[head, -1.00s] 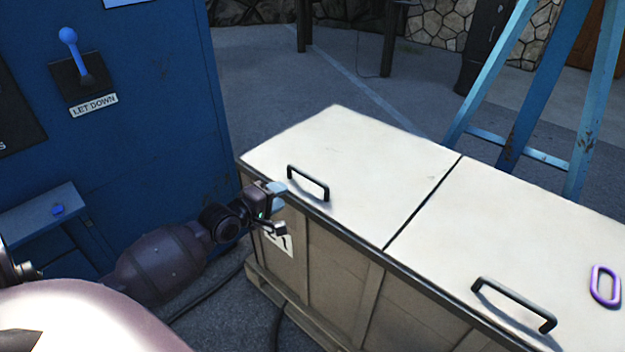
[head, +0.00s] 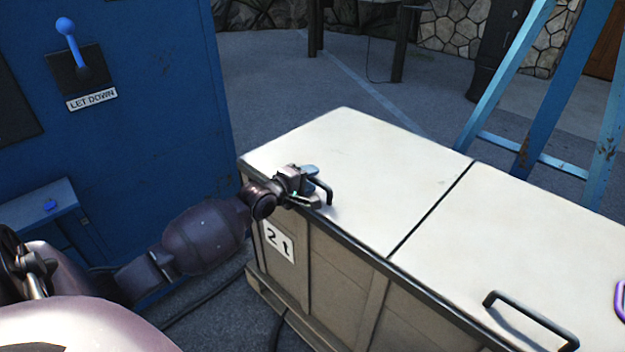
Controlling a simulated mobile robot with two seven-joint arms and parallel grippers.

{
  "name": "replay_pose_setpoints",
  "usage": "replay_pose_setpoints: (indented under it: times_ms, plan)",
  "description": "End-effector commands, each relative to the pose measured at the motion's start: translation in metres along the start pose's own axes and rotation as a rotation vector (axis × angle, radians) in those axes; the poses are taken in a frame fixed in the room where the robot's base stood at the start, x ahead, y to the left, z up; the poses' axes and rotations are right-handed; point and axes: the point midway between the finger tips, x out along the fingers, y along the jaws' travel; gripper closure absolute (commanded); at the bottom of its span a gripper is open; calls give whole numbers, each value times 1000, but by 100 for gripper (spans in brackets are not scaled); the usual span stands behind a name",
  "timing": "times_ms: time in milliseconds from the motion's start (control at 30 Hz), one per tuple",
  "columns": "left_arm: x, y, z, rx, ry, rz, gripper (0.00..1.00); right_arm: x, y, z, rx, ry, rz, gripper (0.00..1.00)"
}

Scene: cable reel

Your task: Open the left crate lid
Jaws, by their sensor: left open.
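The left crate lid (head: 365,158) is a white panel lying flat and closed on the wooden crate (head: 330,262). Its black handle (head: 328,190) stands near the front edge. My left gripper (head: 313,187) is open at this handle, with its fingers beside the handle's left end and covering part of it. I cannot tell whether the fingers touch the handle. My right gripper does not show.
The right crate lid (head: 510,235) is also closed, with a black handle (head: 530,318) and a purple ring (head: 620,300) at the right edge. A blue cabinet (head: 150,110) with a lever stands at left. Blue ladder legs (head: 550,95) stand behind the crate.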

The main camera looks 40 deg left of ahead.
Motion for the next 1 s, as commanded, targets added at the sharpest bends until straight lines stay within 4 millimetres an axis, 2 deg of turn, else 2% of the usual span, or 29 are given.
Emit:
replay_pose_setpoints:
  times_ms: [367, 467, 633, 667, 1000]
  plan:
    - [5, 1, 0, 1, 0, 1, 59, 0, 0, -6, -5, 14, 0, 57]
    - [5, 1, 0, 1, 0, 0, 72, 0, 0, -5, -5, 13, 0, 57]
    - [5, 1, 0, 1, 0, 0, 98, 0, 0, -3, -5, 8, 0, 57]
    - [5, 1, 0, 1, 0, 0, 100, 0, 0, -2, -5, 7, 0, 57]
    - [4, 5, 0, 1, 1, -1, 100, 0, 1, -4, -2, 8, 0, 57]
